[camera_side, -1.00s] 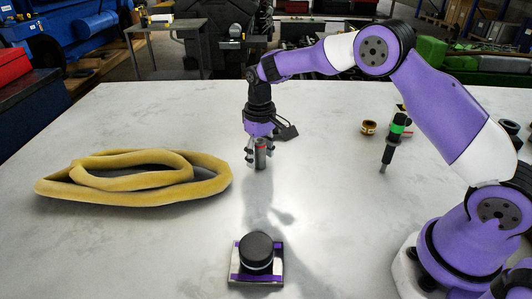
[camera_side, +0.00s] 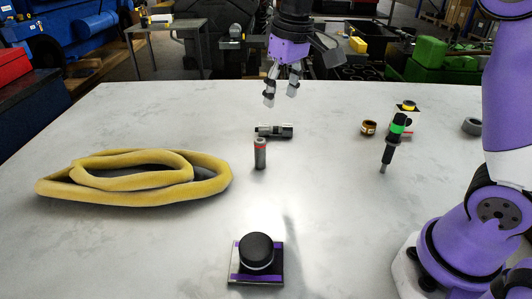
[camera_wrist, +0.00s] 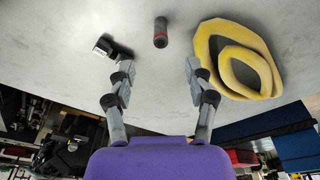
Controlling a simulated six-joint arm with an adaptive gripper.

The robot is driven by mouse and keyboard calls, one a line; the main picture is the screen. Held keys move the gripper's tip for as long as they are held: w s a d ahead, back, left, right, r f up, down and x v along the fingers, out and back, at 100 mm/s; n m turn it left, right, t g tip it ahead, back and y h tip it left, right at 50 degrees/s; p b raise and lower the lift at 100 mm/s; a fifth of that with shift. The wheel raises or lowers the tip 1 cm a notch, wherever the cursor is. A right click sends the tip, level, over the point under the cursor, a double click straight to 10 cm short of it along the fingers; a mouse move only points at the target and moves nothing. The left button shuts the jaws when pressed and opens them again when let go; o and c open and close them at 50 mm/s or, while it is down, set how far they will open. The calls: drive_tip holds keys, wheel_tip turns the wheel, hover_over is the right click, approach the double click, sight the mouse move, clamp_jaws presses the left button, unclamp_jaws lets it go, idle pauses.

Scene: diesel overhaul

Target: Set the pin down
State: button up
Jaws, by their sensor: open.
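The pin (camera_side: 260,153) is a short grey cylinder with a red band near its top. It stands upright on the pale table in the side view. In the wrist view the pin (camera_wrist: 160,33) shows beyond the fingertips, between them and apart from both. My gripper (camera_side: 281,96) is open and empty, raised above and behind the pin, a little to its right. Its two spread fingers also show in the wrist view (camera_wrist: 157,72).
A yellow hose loop (camera_side: 135,200) lies at left. A black round part on a plate (camera_side: 257,255) stands in front. A brass ring (camera_side: 368,128) and a green-banded tool (camera_side: 391,145) are at right.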

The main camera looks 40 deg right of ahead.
drive_tip(key=s+f+t, duration=0.2)
drive_tip(key=s+t, duration=0.1)
drive_tip(key=s, duration=1.3)
drive_tip(key=shift+t, duration=0.4)
